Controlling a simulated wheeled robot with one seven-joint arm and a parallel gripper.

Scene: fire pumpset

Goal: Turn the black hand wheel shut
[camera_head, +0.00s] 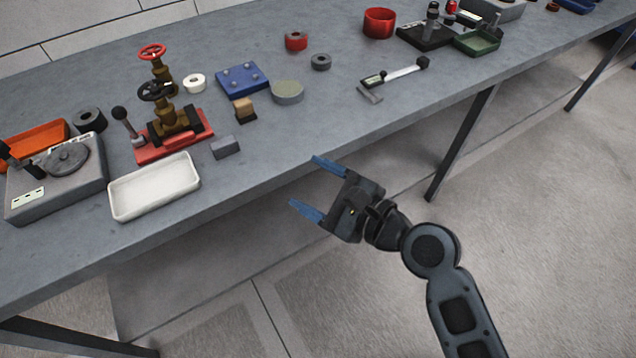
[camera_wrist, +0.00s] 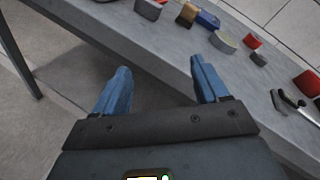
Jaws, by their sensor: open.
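The black hand wheel (camera_head: 156,91) sits on a brass valve (camera_head: 174,121) on a red base (camera_head: 175,137), left of centre on the bench in the head view. A red hand wheel (camera_head: 152,52) stands above and just behind it on similar brass work. My gripper (camera_head: 310,185) is open and empty, off the bench's front edge, to the right of and nearer than the valve. Its two blue fingers also show apart in the wrist view (camera_wrist: 160,88). The black hand wheel is not visible in the wrist view.
A white tray (camera_head: 154,208) and a grey block (camera_head: 225,147) lie in front of the valve. A black-knobbed lever (camera_head: 126,122) stands at its left. A blue plate (camera_head: 242,78) and tan block (camera_head: 244,110) lie right. The bench front (camera_head: 270,165) nearest my gripper is clear.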

